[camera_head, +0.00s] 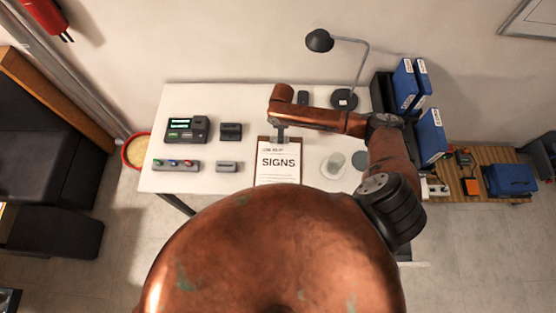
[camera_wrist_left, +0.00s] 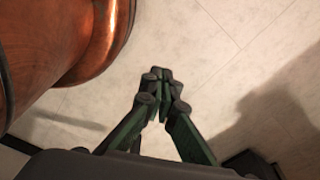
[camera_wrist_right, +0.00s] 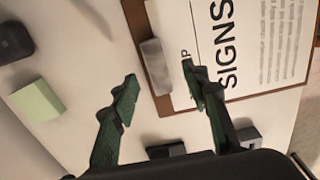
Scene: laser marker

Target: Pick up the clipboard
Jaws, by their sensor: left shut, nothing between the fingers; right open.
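The clipboard (camera_head: 278,178) is a brown board with a white sheet reading "SIGNS". It lies flat on the white table (camera_head: 230,186), and its clip is at its far edge. My right gripper (camera_head: 281,139) is over that clip end. In the right wrist view the open fingers (camera_wrist_right: 158,80) straddle the clipboard's grey clip (camera_wrist_right: 154,66), one finger beyond the board's edge and one over the paper (camera_wrist_right: 245,45). I cannot tell whether they touch it. My left gripper (camera_wrist_left: 161,78) is shut and empty above the floor, outside the head view.
Left of the clipboard are a device with a green display (camera_head: 186,129), a button panel (camera_head: 175,165) and small dark and grey blocks (camera_head: 231,132). A glass dish (camera_head: 333,166) and a desk lamp (camera_head: 344,99) stand to the right. Blue binders (camera_head: 431,135) stand beyond the table's right side.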

